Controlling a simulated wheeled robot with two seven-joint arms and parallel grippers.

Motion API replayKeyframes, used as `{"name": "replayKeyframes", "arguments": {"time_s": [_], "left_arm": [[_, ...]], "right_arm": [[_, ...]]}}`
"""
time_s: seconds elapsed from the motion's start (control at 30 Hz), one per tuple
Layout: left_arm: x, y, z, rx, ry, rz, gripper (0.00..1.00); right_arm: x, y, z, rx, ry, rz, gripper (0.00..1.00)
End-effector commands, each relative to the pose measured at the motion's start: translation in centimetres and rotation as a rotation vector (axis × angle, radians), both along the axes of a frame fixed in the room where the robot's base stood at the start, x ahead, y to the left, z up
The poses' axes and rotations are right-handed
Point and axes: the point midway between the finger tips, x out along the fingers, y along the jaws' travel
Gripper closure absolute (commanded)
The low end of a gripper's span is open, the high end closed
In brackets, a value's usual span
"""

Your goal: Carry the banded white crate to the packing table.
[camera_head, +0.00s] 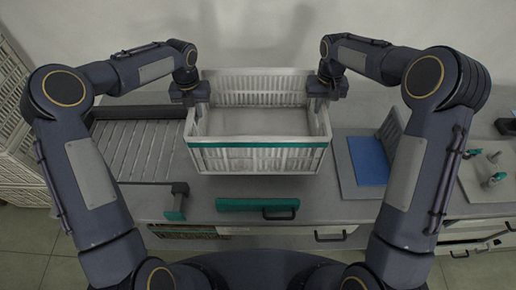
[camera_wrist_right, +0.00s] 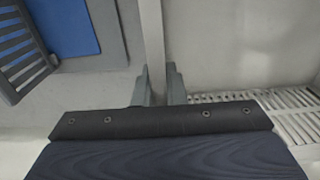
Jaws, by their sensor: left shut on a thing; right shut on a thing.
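The white crate (camera_head: 258,159) with a green band around its front stands in the middle of the head view, over the grey counter. It has slatted walls and looks empty inside. My left gripper (camera_head: 190,97) is shut on the crate's left wall. My right gripper (camera_head: 327,92) is shut on the crate's right wall. In the right wrist view the wall's rim (camera_wrist_right: 153,45) runs between the two fingers of the right gripper (camera_wrist_right: 158,88). Whether the crate's bottom touches the counter cannot be told.
A grey ribbed rack (camera_head: 140,150) lies left of the crate. A blue pad (camera_head: 368,160) on a grey board lies to the right. A green bar with a dark handle (camera_head: 257,205) is at the counter's front edge. Stacked crates (camera_head: 20,130) stand far left.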

Motion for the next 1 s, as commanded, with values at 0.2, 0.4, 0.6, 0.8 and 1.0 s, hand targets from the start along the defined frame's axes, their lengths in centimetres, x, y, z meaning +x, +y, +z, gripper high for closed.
{"name": "replayKeyframes", "arguments": {"time_s": [0.2,0.4,0.6,0.8,1.0], "left_arm": [[0.0,0.0,-0.8,0.0,-0.001,0.0,1.0],[0.0,0.0,-0.8,0.0,0.0,0.0,0.7],[0.0,0.0,-0.8,0.0,0.0,0.0,0.67],[0.1,0.0,-0.1,0.0,-0.002,0.0,0.67],[0.1,0.0,3.5,0.0,-0.006,0.0,0.67]], "right_arm": [[0.0,0.0,-0.8,0.001,-0.002,0.0,1.0],[0.0,0.0,-0.8,0.0,0.0,0.0,0.7],[0.0,0.0,-0.8,0.0,0.0,0.0,0.67],[0.0,0.0,-0.8,0.0,0.0,0.0,0.67],[0.0,0.0,-0.8,0.0,0.0,0.0,0.67]]}}
